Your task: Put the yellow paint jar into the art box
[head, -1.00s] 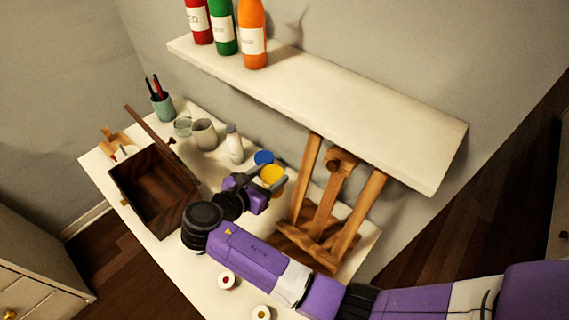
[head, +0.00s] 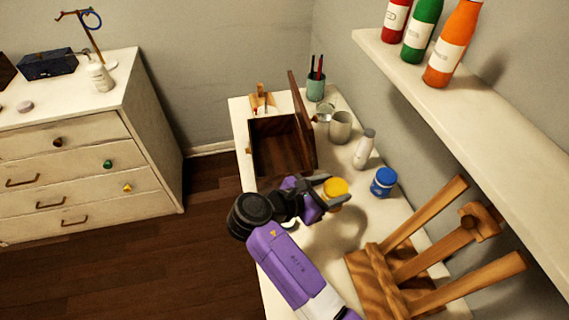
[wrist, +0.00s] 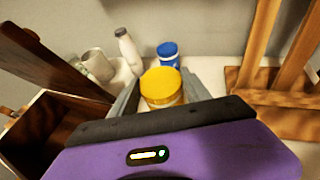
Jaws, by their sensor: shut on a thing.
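The yellow paint jar (head: 336,189) is between the fingers of my gripper (head: 338,190), which is shut on it. In the wrist view the yellow jar (wrist: 161,86) sits upright between the two fingers. I cannot tell how far it is above the table. The art box (head: 276,147) is a dark wooden box with its lid standing open on its right side. It lies just behind and left of my gripper.
A blue jar (head: 383,181), a white bottle (head: 363,149) and a grey mug (head: 340,127) stand along the wall side. A wooden easel (head: 395,262) stands at the front right. The box's raised lid (head: 302,120) is an upright obstacle. A shelf (head: 470,120) overhangs the right.

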